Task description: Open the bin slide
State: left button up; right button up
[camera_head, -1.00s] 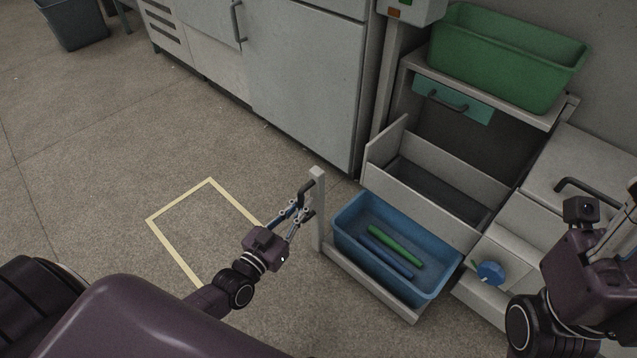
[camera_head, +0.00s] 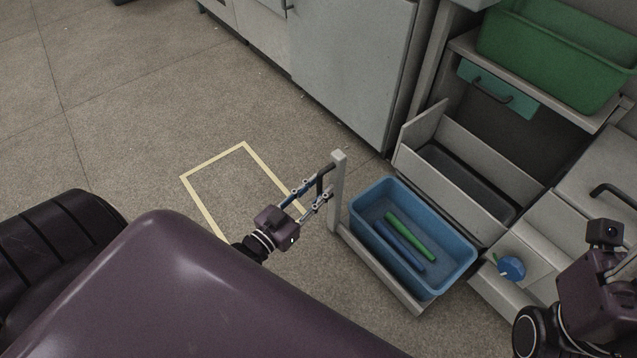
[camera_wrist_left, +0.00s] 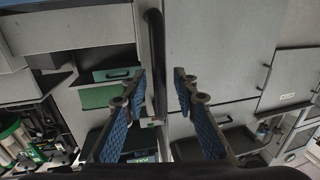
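The bin slide (camera_head: 375,268) is a low pale grey tray pulled out from the machine, with a blue bin (camera_head: 455,240) on it. A green and a blue rod lie in the bin. A pale upright post (camera_head: 338,185) at the slide's front left carries a dark vertical handle (camera_wrist_left: 155,60). My left gripper (camera_head: 317,190) is at this handle. In the left wrist view the bar runs between its two blue-padded fingers, nearer the left one, with a gap on the right. My right gripper's body (camera_head: 600,290) shows at the right edge; its fingertips are not clear.
A green bin (camera_head: 550,60) stands on a shelf above a teal drawer front (camera_head: 498,90). An open grey compartment (camera_head: 465,180) is behind the blue bin. A blue round object (camera_head: 511,268) is right of it. Taped floor (camera_head: 215,160) left of the post is clear.

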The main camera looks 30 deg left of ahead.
pick_arm(q)
jog(key=s+a, duration=0.1)
jog(key=s, duration=1)
jog(key=shift+s+a, duration=0.4)
